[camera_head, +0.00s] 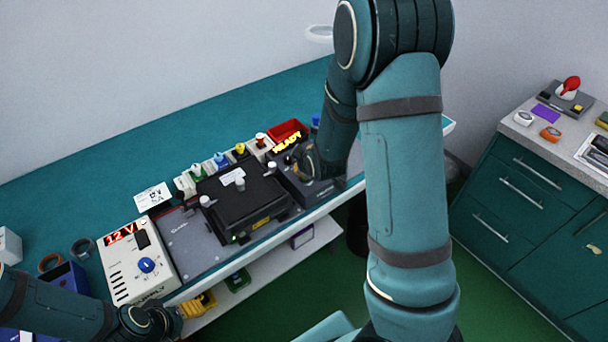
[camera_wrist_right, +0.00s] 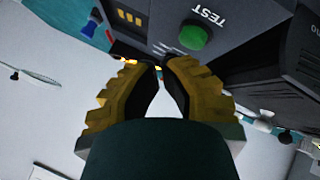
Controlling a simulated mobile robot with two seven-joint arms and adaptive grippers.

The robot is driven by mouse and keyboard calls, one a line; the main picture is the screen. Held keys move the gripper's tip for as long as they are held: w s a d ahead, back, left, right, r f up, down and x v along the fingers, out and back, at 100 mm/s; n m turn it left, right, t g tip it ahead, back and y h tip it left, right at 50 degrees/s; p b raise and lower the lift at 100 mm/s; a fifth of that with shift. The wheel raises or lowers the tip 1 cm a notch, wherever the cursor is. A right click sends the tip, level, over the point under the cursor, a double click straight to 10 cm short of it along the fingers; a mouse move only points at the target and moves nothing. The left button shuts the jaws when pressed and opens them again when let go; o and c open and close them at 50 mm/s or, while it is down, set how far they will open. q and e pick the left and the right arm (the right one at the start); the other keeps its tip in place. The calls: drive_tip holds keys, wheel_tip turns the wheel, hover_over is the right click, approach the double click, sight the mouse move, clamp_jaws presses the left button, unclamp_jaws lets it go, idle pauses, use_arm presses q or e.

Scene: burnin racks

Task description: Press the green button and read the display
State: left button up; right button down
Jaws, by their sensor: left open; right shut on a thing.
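The green button (camera_wrist_right: 194,39) sits beside the word TEST on a dark tester in the right wrist view, just beyond my fingertips and apart from them. In the head view my right arm hides the button. The tester's lit display (camera_head: 287,142) reads READY in orange. My right gripper (camera_wrist_right: 160,66) has its yellow fingers closed together at the tips; I cannot make out what is between them. In the head view it is over the tester (camera_head: 318,188), mostly hidden. My left gripper (camera_head: 198,304) is open at the lower left, below the bench's front edge.
A black box (camera_head: 243,200) stands on a grey plate left of the tester. A white supply (camera_head: 130,262) with a blue knob reads 12 V. A red bin (camera_head: 287,130) and several coloured plugs line the back. A green cabinet (camera_head: 530,190) stands at the right. The bench's back left is clear.

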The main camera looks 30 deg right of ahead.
drive_tip(key=shift+f, duration=0.1)
idle(0.7)
drive_tip(key=shift+f+b, duration=0.35)
drive_tip(key=shift+b, duration=0.05)
drive_tip(key=shift+f+b, duration=0.4)
drive_tip(key=shift+b, duration=0.05)
idle(0.6)
idle(0.4)
drive_tip(key=shift+r+p, duration=0.75)
drive_tip(key=shift+r, duration=0.15)
wheel_tip(320, 180, up, 5)
drive_tip(key=p, duration=0.4)
